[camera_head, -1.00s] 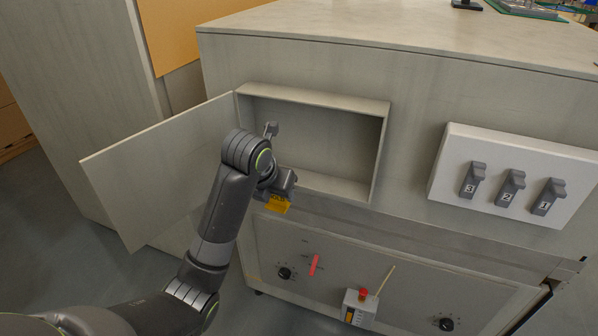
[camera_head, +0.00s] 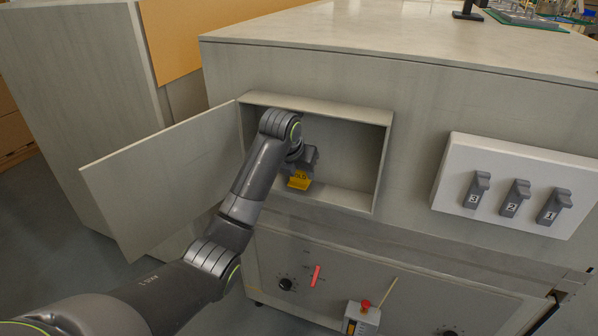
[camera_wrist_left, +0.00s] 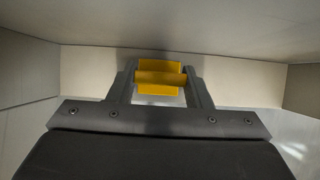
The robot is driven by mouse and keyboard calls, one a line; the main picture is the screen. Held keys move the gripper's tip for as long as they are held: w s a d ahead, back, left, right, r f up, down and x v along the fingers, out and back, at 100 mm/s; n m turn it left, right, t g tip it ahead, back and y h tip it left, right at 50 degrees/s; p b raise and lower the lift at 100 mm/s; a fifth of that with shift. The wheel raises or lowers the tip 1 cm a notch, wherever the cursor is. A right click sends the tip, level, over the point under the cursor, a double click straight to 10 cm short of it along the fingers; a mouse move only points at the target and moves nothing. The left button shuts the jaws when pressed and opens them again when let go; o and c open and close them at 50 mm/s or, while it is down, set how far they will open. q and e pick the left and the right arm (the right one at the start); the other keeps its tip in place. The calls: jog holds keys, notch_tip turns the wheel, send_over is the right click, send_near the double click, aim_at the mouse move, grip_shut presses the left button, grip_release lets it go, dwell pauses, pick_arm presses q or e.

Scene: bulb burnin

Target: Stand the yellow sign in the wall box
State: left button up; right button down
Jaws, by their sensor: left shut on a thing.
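The yellow sign (camera_head: 299,180) is held by my left gripper (camera_head: 303,165), just inside the opening of the wall box (camera_head: 355,155). In the left wrist view the yellow sign (camera_wrist_left: 160,78) sits between the two fingers of my left gripper (camera_wrist_left: 160,80), which are shut on it. The sign hangs below the gripper near the box floor; I cannot tell whether it touches. The box door (camera_head: 165,175) is swung open to the left. My forearm hides the left part of the box. My right gripper is not in view.
A white panel with several numbered grey switches (camera_head: 515,195) is right of the box. Below are a red handle (camera_head: 315,276), black knobs (camera_head: 286,284) and a small box with a red button (camera_head: 363,312). The right side of the wall box is empty.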

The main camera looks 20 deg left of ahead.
pick_arm(q)
jog(key=shift+w+f, duration=0.1)
jog(key=shift+f, duration=0.2)
jog(key=shift+f, duration=0.1)
jog(key=o, duration=1.1)
jog(key=shift+c, duration=0.2)
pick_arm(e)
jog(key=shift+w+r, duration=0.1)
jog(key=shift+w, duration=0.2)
